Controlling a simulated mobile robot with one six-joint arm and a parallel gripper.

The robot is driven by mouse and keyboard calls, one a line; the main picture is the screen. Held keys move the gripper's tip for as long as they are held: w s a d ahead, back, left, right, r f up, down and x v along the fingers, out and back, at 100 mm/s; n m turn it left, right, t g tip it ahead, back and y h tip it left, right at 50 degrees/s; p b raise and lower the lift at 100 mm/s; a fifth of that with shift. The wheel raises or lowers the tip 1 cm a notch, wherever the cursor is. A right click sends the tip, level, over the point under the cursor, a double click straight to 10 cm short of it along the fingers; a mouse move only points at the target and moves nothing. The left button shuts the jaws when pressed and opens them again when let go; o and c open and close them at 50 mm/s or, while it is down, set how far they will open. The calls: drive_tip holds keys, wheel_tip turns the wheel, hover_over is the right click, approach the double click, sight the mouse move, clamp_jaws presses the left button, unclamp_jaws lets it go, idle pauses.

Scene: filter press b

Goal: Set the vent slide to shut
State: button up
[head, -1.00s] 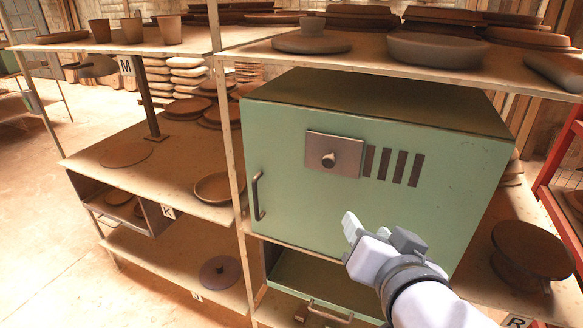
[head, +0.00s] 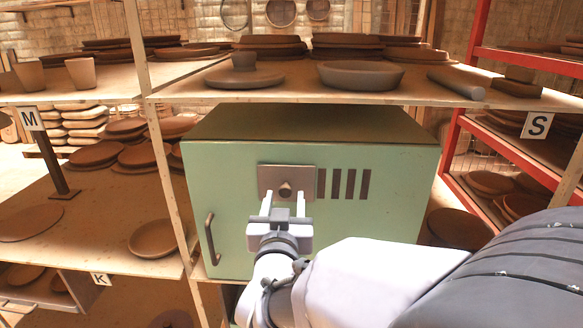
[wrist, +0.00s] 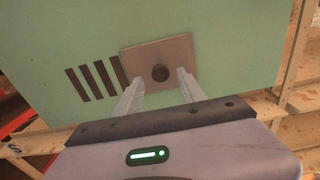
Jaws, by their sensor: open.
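The vent slide is a brownish metal plate (head: 268,176) on the front of a green cabinet (head: 225,165). A round dark knob (head: 285,188) stands out from its middle. In the head view the slide sits left of several dark vertical vent slots (head: 343,184), which show uncovered. In the wrist view the plate (wrist: 140,57) and knob (wrist: 160,73) lie ahead, with the slots (wrist: 92,80) to the left. My gripper (head: 285,204) is open and empty in front of the plate. Its fingertips (wrist: 158,82) flank the knob in the wrist view; I cannot tell whether they reach around it.
The cabinet has a dark handle (head: 210,238) at its left. A shelf board (head: 300,92) with clay dishes runs above it. A shelf post (head: 160,150) stands to the left, and a red rack (head: 462,120) with dishes stands to the right.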

sight(286, 188)
drive_tip(key=shift+w, duration=1.3)
drive_tip(key=shift+c, duration=0.5)
clamp_jaws()
